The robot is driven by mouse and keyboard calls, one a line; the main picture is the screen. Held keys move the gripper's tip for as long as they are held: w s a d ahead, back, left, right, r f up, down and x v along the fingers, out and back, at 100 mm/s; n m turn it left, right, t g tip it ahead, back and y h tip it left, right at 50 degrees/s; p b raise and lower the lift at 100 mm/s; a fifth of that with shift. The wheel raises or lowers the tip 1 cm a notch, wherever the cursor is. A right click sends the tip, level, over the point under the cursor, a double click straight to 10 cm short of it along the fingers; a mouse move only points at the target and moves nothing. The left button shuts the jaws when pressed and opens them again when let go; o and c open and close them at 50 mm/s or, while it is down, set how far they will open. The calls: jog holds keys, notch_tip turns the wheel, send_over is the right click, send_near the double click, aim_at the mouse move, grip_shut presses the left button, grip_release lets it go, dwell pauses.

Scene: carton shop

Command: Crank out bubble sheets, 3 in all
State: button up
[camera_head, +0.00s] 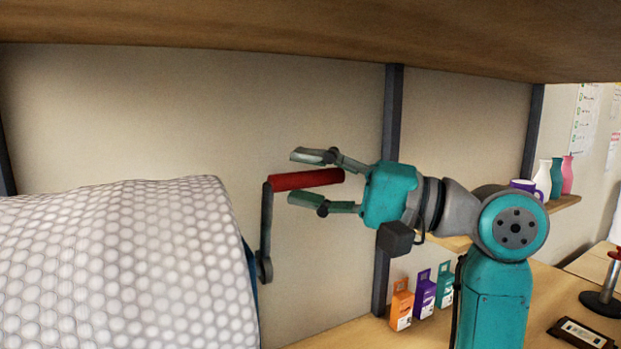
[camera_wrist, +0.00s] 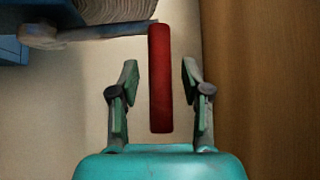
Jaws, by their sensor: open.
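A large roll of bubble wrap (camera_head: 120,265) fills the left of the head view. A crank with a dark arm (camera_head: 266,228) stands at its right end, and the arm points up. The crank's red handle (camera_head: 300,180) sticks out to the right from the top of that arm. My gripper (camera_head: 300,177) is open, with one finger above the handle and one below. In the wrist view the red handle (camera_wrist: 160,80) lies between the two open fingers (camera_wrist: 158,90), with a gap on each side. No cut sheet shows.
A wooden shelf (camera_head: 300,28) runs overhead. Orange, purple and teal boxes (camera_head: 424,296) stand on the bench behind my arm. A small shelf at the right holds a purple mug (camera_head: 526,187) and several vases. A dark stand with a red top (camera_head: 605,290) is at the far right.

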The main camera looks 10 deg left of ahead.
grip_shut()
